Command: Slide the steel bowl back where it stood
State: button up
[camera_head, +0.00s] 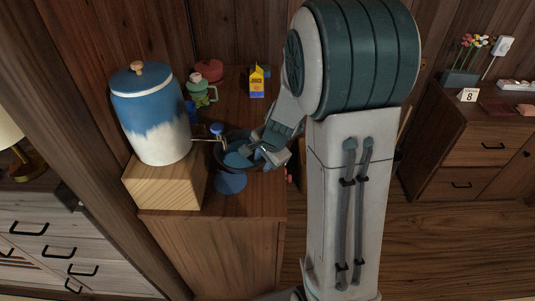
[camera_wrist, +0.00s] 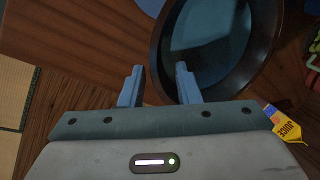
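The steel bowl (camera_head: 233,160) looks dark-rimmed with a bluish inside. It stands on the wooden cabinet top, right of the dispenser's spout. In the wrist view the bowl (camera_wrist: 212,45) fills the upper middle and right. My gripper (camera_head: 264,157) is over the bowl's right side in the head view and hides part of it. In the wrist view my gripper (camera_wrist: 158,82) has its fingers apart, the left one outside the bowl and the right one overlapping its near rim. I cannot tell whether either finger touches it. A flat blue disc (camera_head: 230,183) lies in front of the bowl.
A blue-and-white dispenser (camera_head: 155,125) stands on a wooden block (camera_head: 165,185) at the left. The cabinet's front edge is close to the disc.

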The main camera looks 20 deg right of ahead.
jog(key=shift+x, duration=0.75)
grip_shut()
jog(key=shift+w, duration=0.1)
